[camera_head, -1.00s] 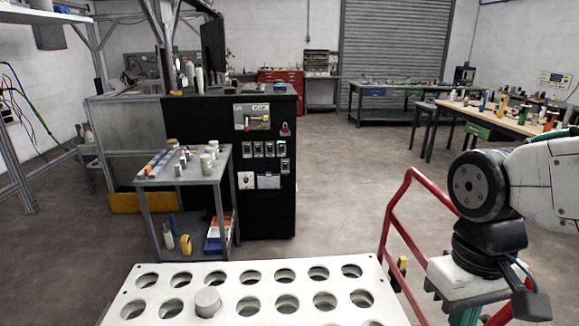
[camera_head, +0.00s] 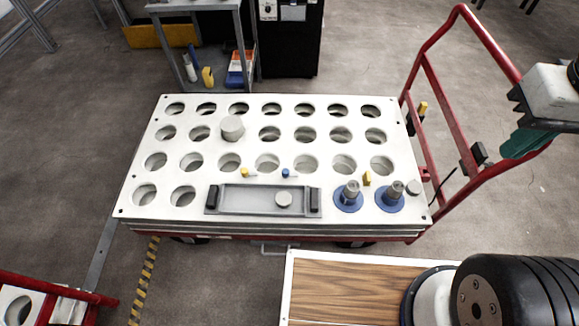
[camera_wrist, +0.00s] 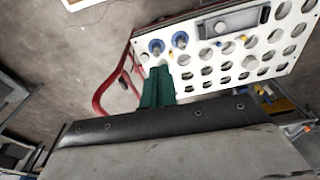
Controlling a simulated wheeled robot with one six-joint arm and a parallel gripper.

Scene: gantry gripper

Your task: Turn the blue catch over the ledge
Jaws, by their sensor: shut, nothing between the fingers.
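The blue catch (camera_head: 286,173) is a small blue knob with a pale arm pointing right, on the white perforated plate (camera_head: 140,205). It sits just beyond the far edge of a grey tray (camera_head: 262,188), whose rim may be the ledge; I cannot tell. A similar yellow catch (camera_head: 245,172) is to its left. My gripper (camera_head: 520,148), with green fingers, is at the right, beyond the red handle and well apart from the catch. In the wrist view the gripper (camera_wrist: 160,70) is shut and empty, and the blue catch (camera_wrist: 219,43) is tiny.
Two metal fittings on blue discs (camera_head: 348,198) stand right of the tray, near a small yellow piece (camera_head: 367,179). A grey cylinder (camera_head: 232,128) stands on the plate. The cart's red handle (camera_head: 433,85) rises between plate and gripper. A wood-topped surface (camera_head: 345,290) is in front.

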